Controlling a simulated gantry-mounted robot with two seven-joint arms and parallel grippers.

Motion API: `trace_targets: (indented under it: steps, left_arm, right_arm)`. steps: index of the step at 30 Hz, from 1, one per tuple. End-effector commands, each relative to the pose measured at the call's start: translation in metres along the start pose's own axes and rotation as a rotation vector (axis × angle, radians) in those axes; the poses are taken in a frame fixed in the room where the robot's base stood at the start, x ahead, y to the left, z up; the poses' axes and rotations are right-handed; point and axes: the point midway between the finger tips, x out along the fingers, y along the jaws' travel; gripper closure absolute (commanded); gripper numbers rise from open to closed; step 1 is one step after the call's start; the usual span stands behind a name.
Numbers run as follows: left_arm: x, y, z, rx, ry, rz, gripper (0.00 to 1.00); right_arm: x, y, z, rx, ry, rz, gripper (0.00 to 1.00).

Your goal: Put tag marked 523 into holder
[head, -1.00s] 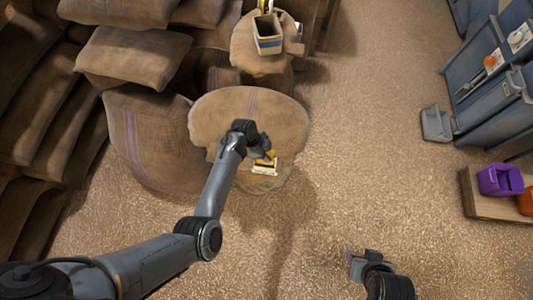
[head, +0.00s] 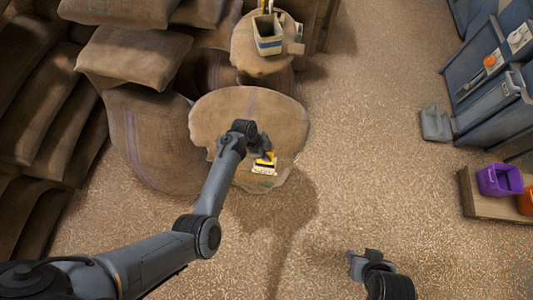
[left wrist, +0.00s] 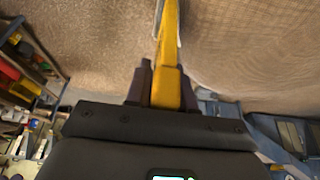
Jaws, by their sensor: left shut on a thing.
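My left gripper (head: 262,152) is shut on a yellow thing (head: 266,160) with a pale, dark-striped end, over the front edge of a round sack top. In the left wrist view the yellow thing (left wrist: 168,60) stands out between the fingers as a long narrow strip. I cannot read a number on any thing, so I cannot tell which is tag 523. No holder can be made out with certainty. My right gripper (head: 355,265) is low in the head view, over open floor; its fingers are too small to judge.
Stacked sacks (head: 135,55) fill the left. A blue metal structure (head: 490,90), a grey scoop-like bucket (head: 436,124) and a purple bin (head: 499,180) are at right. The middle floor is clear.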

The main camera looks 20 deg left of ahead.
Motion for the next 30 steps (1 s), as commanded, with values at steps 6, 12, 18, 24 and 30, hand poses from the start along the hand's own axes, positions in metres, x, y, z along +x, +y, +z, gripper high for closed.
trace_targets:
  steps: [6,12,18,24,30]
  left_arm:
    - [0.004,0.000,0.002,0.000,0.000,-0.001,1.00]
    - [0.009,0.000,0.004,0.000,0.000,-0.001,1.00]
    - [0.015,0.000,0.006,0.000,0.000,0.000,1.00]
    - [0.019,0.000,0.008,0.000,0.000,0.000,1.00]
    - [0.020,0.000,0.008,0.000,0.000,0.000,1.00]
  right_arm:
    - [0.003,0.000,0.001,0.000,0.000,0.000,0.57]
    - [0.006,-0.001,0.002,0.001,0.000,-0.001,0.57]
    - [0.010,-0.002,0.003,0.005,0.001,-0.004,0.57]
    - [0.013,-0.003,0.004,0.009,0.001,-0.007,0.57]
    - [0.013,-0.003,0.004,0.009,0.001,-0.007,0.57]
